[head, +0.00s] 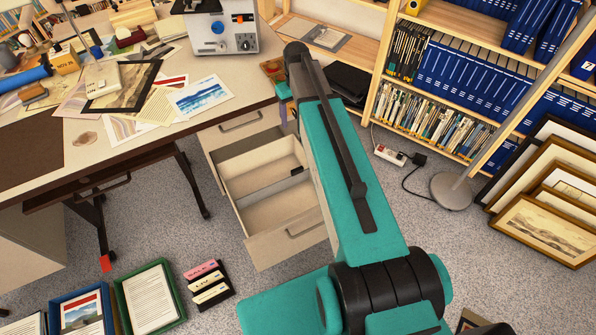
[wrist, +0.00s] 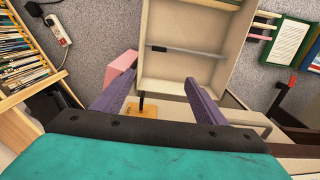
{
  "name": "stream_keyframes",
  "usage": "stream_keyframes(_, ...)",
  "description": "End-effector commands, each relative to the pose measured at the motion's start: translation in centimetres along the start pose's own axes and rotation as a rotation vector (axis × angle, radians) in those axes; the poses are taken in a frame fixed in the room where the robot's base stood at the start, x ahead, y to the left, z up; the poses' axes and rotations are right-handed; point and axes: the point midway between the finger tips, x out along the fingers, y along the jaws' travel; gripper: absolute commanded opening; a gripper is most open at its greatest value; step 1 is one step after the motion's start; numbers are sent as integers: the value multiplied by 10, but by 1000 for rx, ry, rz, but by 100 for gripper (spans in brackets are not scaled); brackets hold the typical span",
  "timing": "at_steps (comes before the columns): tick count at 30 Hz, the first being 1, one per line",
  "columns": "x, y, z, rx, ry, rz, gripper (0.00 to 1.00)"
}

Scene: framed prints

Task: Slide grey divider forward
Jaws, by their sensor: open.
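An open beige drawer (head: 293,225) stands out from the desk in the head view, its right side partly covered by my arm. The grey divider (head: 262,182) crosses its inside, with a small dark tab near its right end. In the wrist view the divider (wrist: 190,51) spans the drawer (wrist: 185,88) as a thin grey bar, the dark tab near its left end. My gripper (wrist: 161,79) shows there as two purple fingers, wide apart with nothing held. The divider appears beyond the fingertips, apart from them. My gripper is mostly hidden behind my arm in the head view.
The desk (head: 120,145) holds papers, prints and a white machine (head: 220,28). A pink block (wrist: 120,72) shows beside the left finger. A bookshelf (head: 450,85), a lamp base (head: 452,190) and framed prints (head: 545,225) stand right. File trays (head: 150,297) lie on the floor.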

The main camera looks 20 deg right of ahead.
Motion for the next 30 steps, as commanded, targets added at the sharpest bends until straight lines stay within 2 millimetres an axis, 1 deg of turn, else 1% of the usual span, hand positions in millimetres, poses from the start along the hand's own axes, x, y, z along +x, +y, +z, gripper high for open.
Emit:
stream_keyframes(1, 18, 1, 0, 2, 0, 0, 66)
stream_keyframes(12, 80, 6, 2, 9, 0, 0, 66)
stream_keyframes(21, 126, 9, 2, 12, 0, 0, 66)
stream_keyframes(30, 164, 9, 2, 13, 0, 0, 66)
